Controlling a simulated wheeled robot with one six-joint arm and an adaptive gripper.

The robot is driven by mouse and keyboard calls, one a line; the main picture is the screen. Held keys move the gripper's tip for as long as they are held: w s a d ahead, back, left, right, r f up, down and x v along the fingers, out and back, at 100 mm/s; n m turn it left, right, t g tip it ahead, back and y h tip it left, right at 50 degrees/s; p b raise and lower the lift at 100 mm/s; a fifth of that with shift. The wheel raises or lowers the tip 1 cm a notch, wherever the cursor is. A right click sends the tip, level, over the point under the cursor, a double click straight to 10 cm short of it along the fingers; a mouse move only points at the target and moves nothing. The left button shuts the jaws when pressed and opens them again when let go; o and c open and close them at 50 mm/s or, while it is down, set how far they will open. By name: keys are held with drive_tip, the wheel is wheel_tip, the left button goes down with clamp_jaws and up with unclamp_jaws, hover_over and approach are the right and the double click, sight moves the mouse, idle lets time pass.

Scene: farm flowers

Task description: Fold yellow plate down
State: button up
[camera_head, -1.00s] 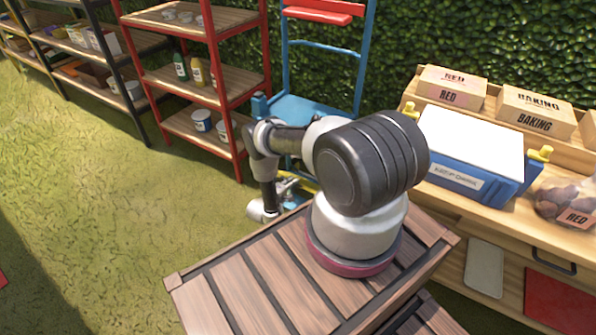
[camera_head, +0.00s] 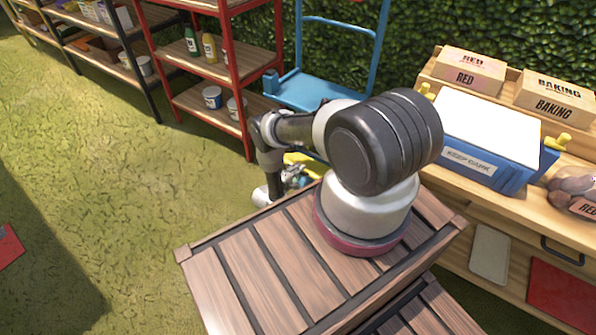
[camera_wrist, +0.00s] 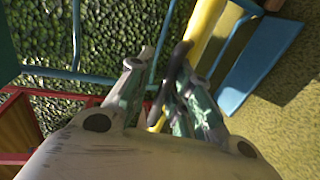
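A yellow piece, likely the yellow plate (camera_head: 303,160), shows low behind my arm in the head view, at the foot of a blue trolley (camera_head: 340,27). In the wrist view, a yellow bar-like edge (camera_wrist: 207,25) runs down behind the right finger, and a bit of yellow shows between the fingers. In the head view my gripper (camera_head: 297,178) is small and partly hidden by my arm.
A red-framed shelf (camera_head: 228,75) stands left of the trolley, whose blue platform (camera_head: 300,92) is low down. A wooden bench (camera_head: 510,225) with a blue box (camera_head: 480,165) is on the right. A hedge stands behind.

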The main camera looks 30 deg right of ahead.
drive_tip(key=v, duration=1.2)
idle(0.4)
